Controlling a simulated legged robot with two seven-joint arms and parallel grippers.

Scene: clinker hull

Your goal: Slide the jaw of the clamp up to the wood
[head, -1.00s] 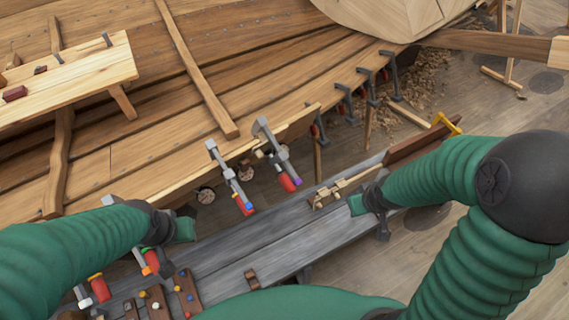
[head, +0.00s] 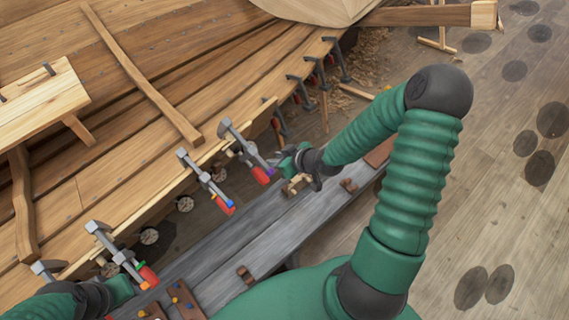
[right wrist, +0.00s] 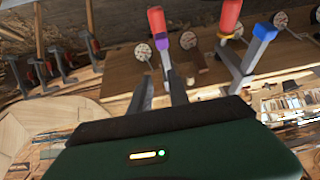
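The clamp nearest my right gripper has a grey bar and head, a red handle and a purple band (head: 251,156). It hangs on the edge of the wooden hull plank (head: 208,150), tilted. In the right wrist view its red handle (right wrist: 157,22) stands just ahead of my fingers. My right gripper (head: 283,160) is beside the clamp's lower part; its fingers look apart, and I cannot tell if they touch it. The jaw's gap to the wood is too small to judge. My left gripper (head: 122,288) is at the lower left, its fingers unclear.
A clamp with a blue band (head: 213,190) hangs to the left, with others further left. Several dark clamps (head: 318,70) line the plank at the upper right. A grey plank bench (head: 240,235) lies below, holding wooden blocks. Open floor (head: 480,210) is at right.

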